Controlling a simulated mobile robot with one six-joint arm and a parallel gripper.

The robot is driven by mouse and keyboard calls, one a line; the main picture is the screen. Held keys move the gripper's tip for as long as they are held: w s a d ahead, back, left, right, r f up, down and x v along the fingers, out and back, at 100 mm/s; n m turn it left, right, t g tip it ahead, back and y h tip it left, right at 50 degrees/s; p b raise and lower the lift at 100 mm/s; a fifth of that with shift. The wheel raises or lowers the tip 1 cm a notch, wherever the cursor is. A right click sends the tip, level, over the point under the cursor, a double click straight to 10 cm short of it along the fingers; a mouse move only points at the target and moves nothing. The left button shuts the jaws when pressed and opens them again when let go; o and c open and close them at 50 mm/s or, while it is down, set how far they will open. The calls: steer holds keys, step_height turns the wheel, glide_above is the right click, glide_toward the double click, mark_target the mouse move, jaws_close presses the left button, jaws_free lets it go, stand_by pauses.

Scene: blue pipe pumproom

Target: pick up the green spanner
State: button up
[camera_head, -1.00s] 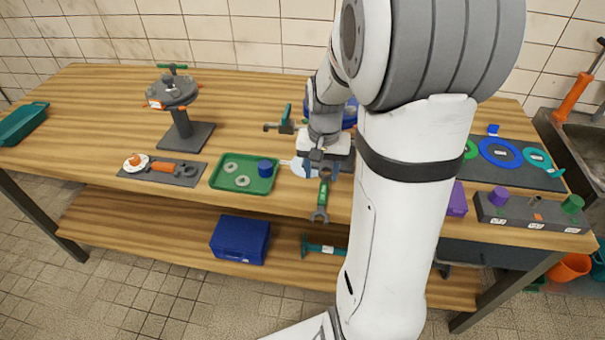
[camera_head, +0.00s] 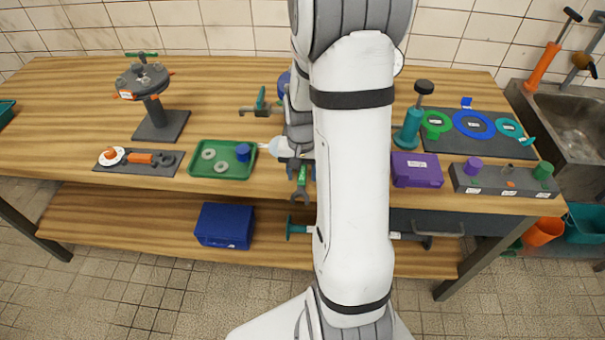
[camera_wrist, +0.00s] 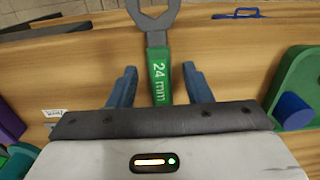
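The green spanner has a green handle marked "24 mm" and a grey end. It shows in the head view (camera_head: 301,186), by the bench's front edge, partly hidden by my arm. In the wrist view the spanner (camera_wrist: 158,72) points away from my gripper, its grey end cut off by the top edge. My gripper (camera_wrist: 160,78) is open, with one blue finger on each side of the handle and a visible gap to each. In the head view my gripper (camera_head: 302,170) is at the handle, mostly hidden by my arm. I cannot tell its exact height above the bench.
A green tray (camera_head: 198,172) with grey rings and a blue cylinder (camera_head: 243,152) is left of the spanner. A purple box (camera_head: 417,171) and a grey block (camera_head: 506,182) are to the right. A blue box (camera_head: 225,225) stands on the lower shelf.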

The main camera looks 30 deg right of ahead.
jaws_close()
stand_by(0.5)
